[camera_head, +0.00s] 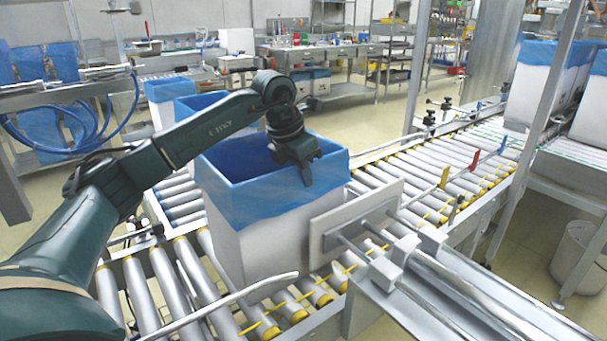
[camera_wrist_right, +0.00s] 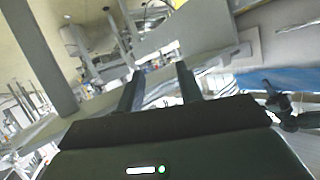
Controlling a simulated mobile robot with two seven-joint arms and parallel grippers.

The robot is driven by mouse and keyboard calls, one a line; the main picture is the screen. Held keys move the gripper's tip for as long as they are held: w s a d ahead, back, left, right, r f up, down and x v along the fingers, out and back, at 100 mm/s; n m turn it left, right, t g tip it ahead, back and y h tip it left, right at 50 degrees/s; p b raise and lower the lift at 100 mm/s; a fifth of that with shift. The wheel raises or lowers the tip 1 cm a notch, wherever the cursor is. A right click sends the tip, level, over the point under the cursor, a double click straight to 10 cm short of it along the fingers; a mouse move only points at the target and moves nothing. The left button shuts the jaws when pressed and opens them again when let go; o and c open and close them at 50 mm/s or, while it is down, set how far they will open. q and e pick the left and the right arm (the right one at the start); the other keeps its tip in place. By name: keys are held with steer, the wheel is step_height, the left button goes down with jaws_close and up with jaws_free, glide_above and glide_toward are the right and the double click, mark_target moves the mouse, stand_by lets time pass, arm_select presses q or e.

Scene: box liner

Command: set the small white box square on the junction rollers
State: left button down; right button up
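The white box (camera_head: 255,250) with a blue liner (camera_head: 245,200) folded over its rim stands upright on the junction rollers (camera_head: 140,290), its mouth open upward. My left gripper (camera_head: 307,176) is at the box's right-hand rim, pointing down over the blue liner. Whether its fingers are closed on the rim cannot be made out. In the right wrist view, my right gripper (camera_wrist_right: 160,85) has its two fingers apart with nothing between them. That view also shows blue liner (camera_wrist_right: 285,78) at the right edge, with a dark gripper beside it.
A flat pusher plate (camera_head: 355,225) on rods stands close to the box's right side. A curved guide rail (camera_head: 240,295) crosses the front. More lined boxes (camera_head: 170,95) stand behind at left and others (camera_head: 540,85) at right.

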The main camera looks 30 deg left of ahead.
arm_select(q)
steer(key=shift+r, duration=0.15)
steer(key=c, duration=2)
jaws_free()
steer(key=shift+f, duration=0.2)
steer(key=o, duration=0.4)
steer(key=p+v, duration=0.1)
steer(key=v, duration=1.1)
steer(key=shift+r, duration=0.2)
